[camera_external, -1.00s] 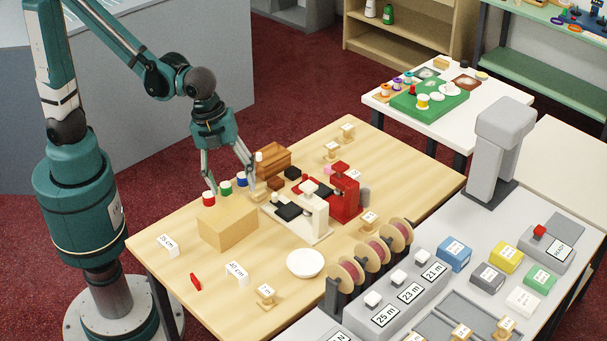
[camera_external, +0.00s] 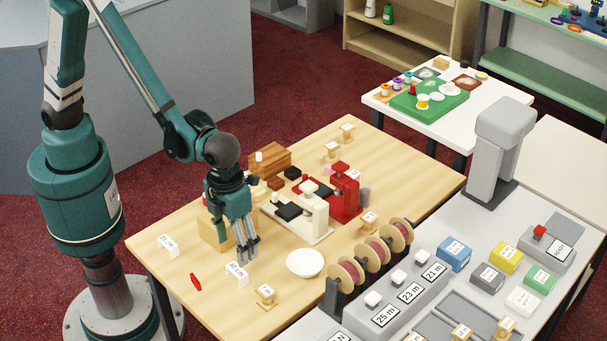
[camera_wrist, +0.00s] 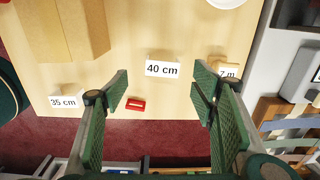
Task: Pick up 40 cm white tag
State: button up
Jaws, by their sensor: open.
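The white 40 cm tag (camera_external: 236,275) stands on the wooden table, and its label faces me in the wrist view (camera_wrist: 163,69). My gripper (camera_external: 246,254) is just above and beside the tag in the external view, with its fingers pointing down and partly covering it. In the wrist view the fingers of my gripper (camera_wrist: 160,86) are spread wide and empty, and the tag appears between their tips. I cannot tell the exact height gap.
A white 35 cm tag (camera_wrist: 66,102) and a red piece (camera_wrist: 135,104) lie left of it. A 7 m tag (camera_wrist: 227,72) is close to the right finger. A cardboard-coloured block (camera_wrist: 65,28) and a white dish (camera_external: 305,263) are nearby.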

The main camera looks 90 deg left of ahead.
aim_at(235, 271)
jog(key=shift+s+d+f+m, duration=0.15)
jog(key=shift+d+f+m, duration=0.5)
jog(key=shift+d, duration=0.15)
jog(key=shift+f, duration=1.3)
jog(key=shift+a+f, duration=0.1)
jog(key=shift+f, duration=2.45)
jog(key=c, duration=0.8)
